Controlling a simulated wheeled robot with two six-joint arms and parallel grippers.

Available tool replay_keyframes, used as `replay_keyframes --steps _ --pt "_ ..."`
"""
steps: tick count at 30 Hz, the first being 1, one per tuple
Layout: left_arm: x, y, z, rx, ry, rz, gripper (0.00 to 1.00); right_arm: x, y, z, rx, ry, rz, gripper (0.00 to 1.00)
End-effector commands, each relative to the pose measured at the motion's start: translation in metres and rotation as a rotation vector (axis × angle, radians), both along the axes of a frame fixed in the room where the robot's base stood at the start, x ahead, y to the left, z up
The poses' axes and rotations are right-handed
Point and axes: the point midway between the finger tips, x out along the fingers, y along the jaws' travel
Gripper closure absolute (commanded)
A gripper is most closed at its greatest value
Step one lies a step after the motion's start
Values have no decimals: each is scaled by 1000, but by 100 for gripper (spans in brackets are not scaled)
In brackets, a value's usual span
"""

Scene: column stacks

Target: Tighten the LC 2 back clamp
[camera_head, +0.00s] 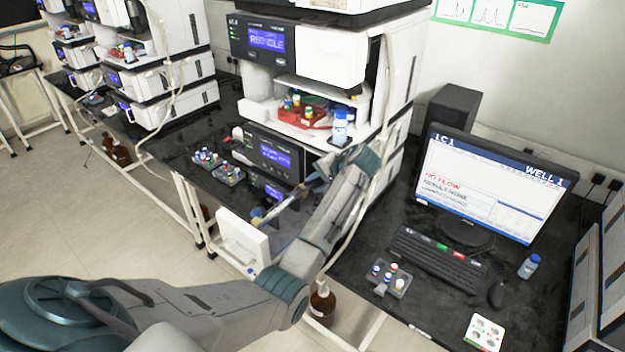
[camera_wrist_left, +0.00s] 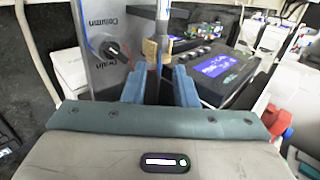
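The instrument stack (camera_head: 335,60) in front of my left arm carries a label that looks like LC 1. I cannot find an LC 2 label. My left gripper (camera_head: 272,212) is low at the front of this stack, by an open white door. In the left wrist view its two blue fingers (camera_wrist_left: 160,88) stand apart, with a gap between them. Just beyond the fingertips is a tan clamp-like piece (camera_wrist_left: 150,52) by a thin upright part. A dark knob (camera_wrist_left: 115,50) sits left of it on a grey panel marked Column and Drain. Which clamp is the back one, I cannot tell.
The white door (camera_head: 240,242) stands out near the gripper. Vial racks (camera_head: 217,167) sit on the black bench left of it. A monitor (camera_head: 490,185), keyboard (camera_head: 435,260) and small vial tray (camera_head: 388,280) are to the right. A brown bottle (camera_head: 322,300) stands below.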

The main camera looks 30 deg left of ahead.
Motion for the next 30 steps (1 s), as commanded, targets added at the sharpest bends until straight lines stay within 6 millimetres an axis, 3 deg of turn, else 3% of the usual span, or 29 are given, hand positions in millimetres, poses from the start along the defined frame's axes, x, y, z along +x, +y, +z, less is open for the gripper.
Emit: replay_keyframes --steps 6,15,16,20,30 --pt "1 15 -15 0 1 0 74 0 1 10 1 0 0 64" --pt "1 17 -18 -1 -1 -1 74 0 1 9 1 0 0 64" --pt "1 17 -18 -1 0 0 76 0 1 9 1 0 0 64" --pt "2 17 -18 -1 -1 -1 100 0 1 9 1 0 0 64" --pt "2 18 -16 -17 0 0 100 0 1 11 1 0 0 64"
